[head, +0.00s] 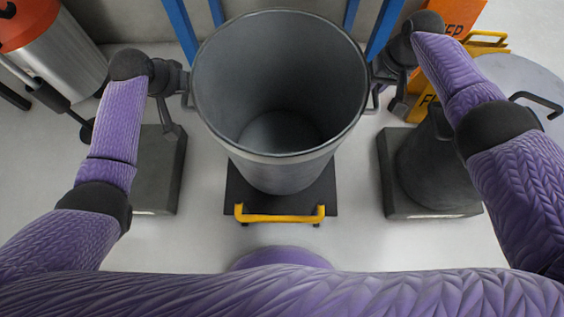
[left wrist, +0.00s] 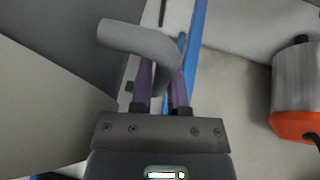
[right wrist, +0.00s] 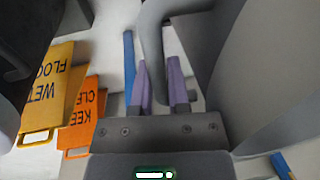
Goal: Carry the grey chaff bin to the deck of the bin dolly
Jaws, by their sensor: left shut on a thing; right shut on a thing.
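The grey chaff bin (head: 282,175) is open-topped, looks empty and is roughly upright in the middle of the head view. My left gripper (head: 184,84) is shut on its left side handle; the bent grey handle (left wrist: 130,38) passes between the fingers in the left wrist view. My right gripper (head: 376,80) is shut on the right side handle (right wrist: 152,30). The bin dolly has a dark deck (head: 238,195) and a yellow push handle (head: 280,218). The bin overlaps the deck from above and hides most of it. I cannot tell whether its base touches the deck.
Dark blocks stand left (head: 160,175) and right (head: 400,205); a dark bucket (head: 430,165) is on the right one. Blue posts (head: 180,30) rise behind the bin. A steel drum with an orange top (head: 60,50) is far left. Floor signs (head: 455,18) stand far right.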

